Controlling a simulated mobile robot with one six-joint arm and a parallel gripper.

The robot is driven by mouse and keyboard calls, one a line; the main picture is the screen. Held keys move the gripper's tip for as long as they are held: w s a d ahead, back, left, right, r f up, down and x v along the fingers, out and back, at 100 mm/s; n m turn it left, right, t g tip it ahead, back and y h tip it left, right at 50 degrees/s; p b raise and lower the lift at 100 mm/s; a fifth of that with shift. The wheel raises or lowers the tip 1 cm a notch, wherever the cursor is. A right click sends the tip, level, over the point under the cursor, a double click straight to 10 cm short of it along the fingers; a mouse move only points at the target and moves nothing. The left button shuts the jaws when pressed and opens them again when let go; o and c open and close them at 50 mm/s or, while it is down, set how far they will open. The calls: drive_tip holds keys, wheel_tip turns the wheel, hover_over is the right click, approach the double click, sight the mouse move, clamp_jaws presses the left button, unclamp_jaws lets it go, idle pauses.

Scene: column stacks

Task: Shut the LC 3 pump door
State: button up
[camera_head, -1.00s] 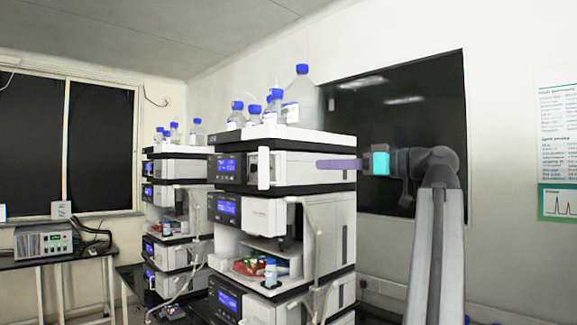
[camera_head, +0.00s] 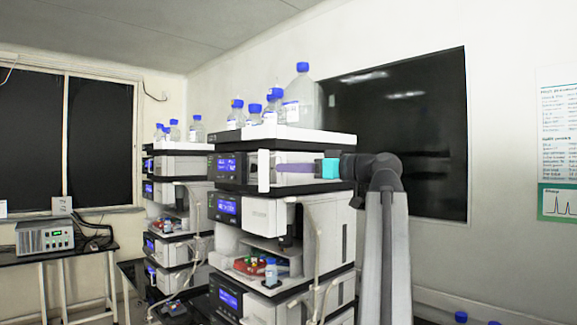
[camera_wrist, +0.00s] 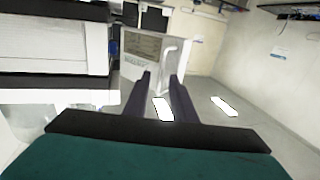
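The nearer column stack (camera_head: 280,210) has a top module with a white door (camera_head: 264,172) standing open, seen nearly edge-on. I take this as the pump door; no LC number is readable. My gripper (camera_head: 280,168) is level with it, its purple fingers pointing left across the module's front. The tips are just right of the door; I cannot tell whether they touch it. In the wrist view my gripper's dark fingers (camera_wrist: 161,75) are apart with nothing between them. A white panel with a curved handle (camera_wrist: 167,58) lies beyond them; I cannot tell whether it is the door.
Capped bottles (camera_head: 299,97) stand on top of the nearer stack. A second stack (camera_head: 175,220) stands behind it to the left. Tubing (camera_head: 316,245) hangs down the nearer stack's front. A table with a grey instrument (camera_head: 44,237) is at far left.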

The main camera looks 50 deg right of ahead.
drive_tip(key=shift+w+a, duration=0.1)
drive_tip(key=shift+w, duration=0.5)
clamp_jaws()
idle(1.2)
